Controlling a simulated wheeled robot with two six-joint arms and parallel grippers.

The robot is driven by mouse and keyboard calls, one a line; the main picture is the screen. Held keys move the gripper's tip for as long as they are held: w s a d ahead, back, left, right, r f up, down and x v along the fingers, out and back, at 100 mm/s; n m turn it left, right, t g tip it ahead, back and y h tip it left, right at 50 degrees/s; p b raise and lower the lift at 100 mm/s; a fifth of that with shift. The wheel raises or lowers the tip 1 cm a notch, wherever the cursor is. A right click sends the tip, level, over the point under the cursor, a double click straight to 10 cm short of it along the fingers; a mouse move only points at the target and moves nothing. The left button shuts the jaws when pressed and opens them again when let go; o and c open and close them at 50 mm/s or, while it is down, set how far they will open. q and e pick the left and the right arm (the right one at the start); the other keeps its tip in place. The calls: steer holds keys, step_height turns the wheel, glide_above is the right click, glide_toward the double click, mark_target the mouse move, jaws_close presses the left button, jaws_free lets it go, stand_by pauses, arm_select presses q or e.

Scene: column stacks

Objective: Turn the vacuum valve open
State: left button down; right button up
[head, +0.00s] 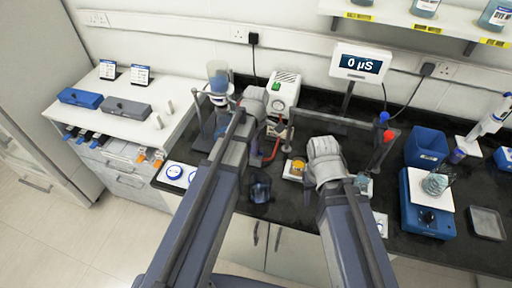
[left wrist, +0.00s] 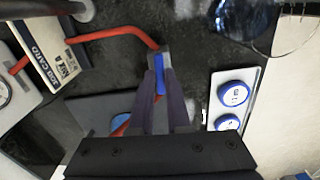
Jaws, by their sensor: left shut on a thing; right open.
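In the left wrist view, my left gripper (left wrist: 160,88) is shut on the blue valve handle (left wrist: 160,72), a narrow strip between its fingertips. Red tubing (left wrist: 120,32) runs up to the valve from the left. Most of the valve body is hidden by the fingers. In the head view, the white pump box (head: 284,88) with a green switch stands behind my left wrist, and red tubing (head: 272,150) shows beside the arm. The left fingertips are hard to make out there. My right gripper (head: 325,165) hangs over the black bench, apart from the valve; its fingers are mostly hidden.
A printed job card (left wrist: 60,62) lies beside the tubing. A white tray with two blue round caps (left wrist: 235,93) is to the right. A gauge display (head: 360,64) and a blue balance (head: 425,215) are further right.

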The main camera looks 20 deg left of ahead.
arm_select(q)
steer(key=shift+n, duration=0.4)
steer(key=c, duration=0.9)
jaws_free()
steer(key=shift+r, duration=0.1)
arm_select(e)
steer(key=shift+r, duration=0.1)
arm_select(q)
step_height(320, 180, up, 8)
steer(key=p, duration=0.8)
steer(key=shift+f, duration=0.2)
arm_select(e)
step_height(320, 180, up, 8)
steer(key=shift+f, duration=0.2)
